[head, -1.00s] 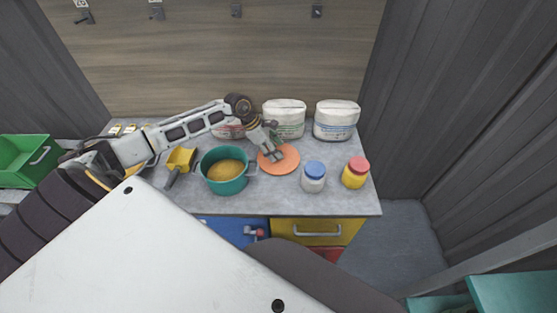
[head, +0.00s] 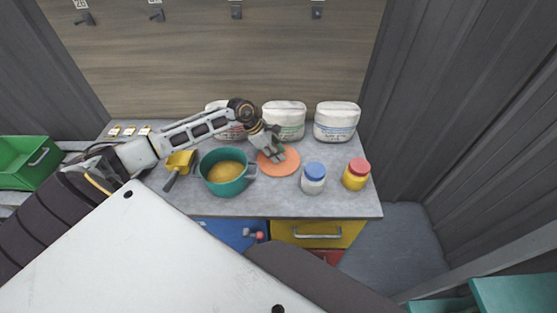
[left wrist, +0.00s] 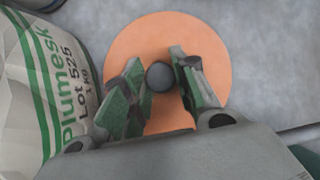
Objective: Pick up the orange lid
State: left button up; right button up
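The orange lid (head: 289,165) lies flat on the grey worktop, right of the teal pot (head: 224,185). It also shows in the left wrist view (left wrist: 208,48), with a dark round knob (left wrist: 160,77) at its middle. My left gripper (head: 274,156) is over the lid and hides part of it. In the left wrist view, the fingers of my left gripper (left wrist: 157,68) stand open on either side of the knob, with narrow gaps beside it. I cannot tell the exact fingertip height. My right gripper is not in view.
The pot holds yellow powder (head: 225,171). A yellow scoop (head: 180,162) lies left of it. A blue-lidded jar (head: 313,179) and a red-lidded yellow jar (head: 356,175) stand right of the lid. White bags (head: 336,122) line the back, one close beside the gripper (left wrist: 38,95).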

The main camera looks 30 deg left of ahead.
pick_arm(q)
jog(key=c, duration=0.4)
jog(key=shift+o, duration=0.2)
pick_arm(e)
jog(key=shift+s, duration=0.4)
pick_arm(q)
jog(key=shift+r, duration=0.1)
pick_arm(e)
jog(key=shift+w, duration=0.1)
pick_arm(q)
jog(key=shift+r, duration=0.35)
jog(key=shift+r+p, duration=0.65)
jog(key=shift+r, duration=0.1)
notch_tip(320, 180, up, 16)
jog(key=p, duration=0.6)
jog(key=shift+f, duration=0.15)
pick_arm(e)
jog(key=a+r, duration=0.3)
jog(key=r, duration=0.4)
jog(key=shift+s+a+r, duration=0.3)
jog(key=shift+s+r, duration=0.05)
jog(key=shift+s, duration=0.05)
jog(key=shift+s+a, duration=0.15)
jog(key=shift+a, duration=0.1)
